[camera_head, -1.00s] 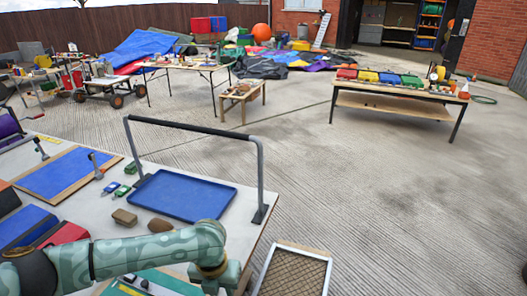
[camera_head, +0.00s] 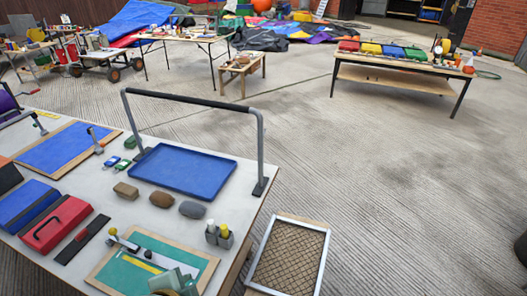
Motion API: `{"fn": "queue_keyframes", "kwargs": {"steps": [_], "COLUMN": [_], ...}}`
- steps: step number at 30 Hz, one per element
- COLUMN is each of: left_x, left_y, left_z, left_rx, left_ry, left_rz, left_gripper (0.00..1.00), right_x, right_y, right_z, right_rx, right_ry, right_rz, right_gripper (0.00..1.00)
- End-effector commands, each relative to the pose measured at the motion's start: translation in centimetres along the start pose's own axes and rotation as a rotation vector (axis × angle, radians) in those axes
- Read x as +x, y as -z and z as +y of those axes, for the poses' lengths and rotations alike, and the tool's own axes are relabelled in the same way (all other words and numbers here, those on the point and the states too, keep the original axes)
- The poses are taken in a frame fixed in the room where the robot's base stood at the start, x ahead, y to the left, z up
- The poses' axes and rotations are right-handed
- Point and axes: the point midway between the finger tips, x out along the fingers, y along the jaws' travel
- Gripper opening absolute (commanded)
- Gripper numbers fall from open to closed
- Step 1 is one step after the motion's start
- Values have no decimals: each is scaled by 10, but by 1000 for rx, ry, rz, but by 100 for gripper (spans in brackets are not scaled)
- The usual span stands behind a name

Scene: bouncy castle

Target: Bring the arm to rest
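A small pale teal piece of my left arm (camera_head: 174,283) shows at the bottom edge, over the front of the near table (camera_head: 95,205). It overlaps the lower edge of a green board in a wooden frame (camera_head: 209,270). The frame's edge cuts it off, and I cannot make out fingers or anything held. My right gripper is not in view.
Open concrete lies beyond and right.

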Motion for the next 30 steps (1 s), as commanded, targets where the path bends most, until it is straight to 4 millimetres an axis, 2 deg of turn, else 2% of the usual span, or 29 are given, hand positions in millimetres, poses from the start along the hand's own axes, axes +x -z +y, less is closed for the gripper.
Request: {"fn": "queue_keyframes", "kwargs": {"steps": [1, 3, 11, 12, 17, 20, 23, 26, 29, 30], "left_x": [-8, -18, -66, -46, 10, 44, 81, 119, 153, 163], "left_y": [-24, -54, -147, -146, -149, -154, -162, -176, -197, -208], "left_z": [0, -2, -4, 6, 45, 76, 116, 170, 240, 271], "left_rx": [-81, -179, -431, -430, -445, -462, -489, -531, -593, -624], "left_ry": [25, 66, 223, 195, 110, 51, -16, -97, -189, -225], "left_rz": [-60, -141, -393, -381, -363, -354, -347, -347, -358, -366], "left_gripper": [31, 31, 31, 31, 31, 31, 31, 31, 31, 31], "right_x": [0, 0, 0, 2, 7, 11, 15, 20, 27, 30], "right_y": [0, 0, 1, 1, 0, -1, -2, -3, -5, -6], "right_z": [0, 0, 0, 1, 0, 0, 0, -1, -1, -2], "right_rx": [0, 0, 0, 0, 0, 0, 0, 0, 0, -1], "right_ry": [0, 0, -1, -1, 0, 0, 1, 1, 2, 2], "right_rz": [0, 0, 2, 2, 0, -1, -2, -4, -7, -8], "right_gripper": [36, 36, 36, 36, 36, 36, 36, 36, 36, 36]}}
